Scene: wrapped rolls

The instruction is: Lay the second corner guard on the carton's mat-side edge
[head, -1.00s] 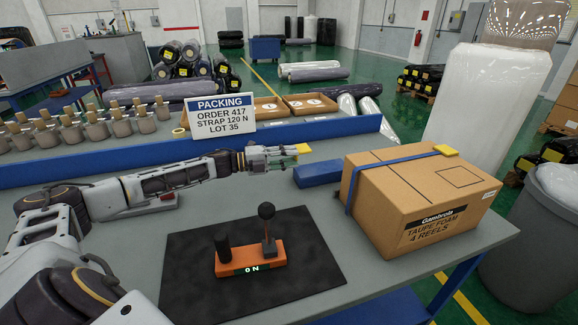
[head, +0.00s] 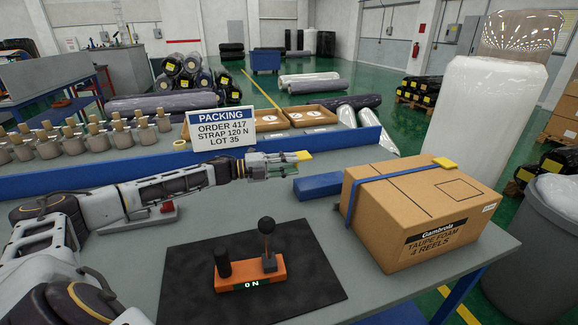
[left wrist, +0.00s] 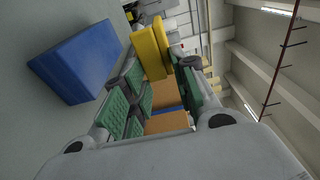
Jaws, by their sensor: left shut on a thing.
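The brown carton (head: 405,222) stands at the right of the table with a blue strap (head: 380,178) around it. One yellow corner guard (head: 445,163) sits under the strap at the top edge away from the mat. My left gripper (head: 297,161) is shut on a second yellow corner guard (head: 304,155), held above the table to the left of the carton and apart from it. In the left wrist view the held guard (left wrist: 150,50) is at the green-padded fingers, with the carton (left wrist: 165,95) beyond. My right gripper is not in view.
A blue block (head: 318,187) lies between my left gripper and the carton. An orange tension device (head: 244,283) reading 0 N is on the black mat (head: 310,260). A packing sign (head: 220,130) stands behind my left arm. A grey bin (head: 535,250) stands right of the table.

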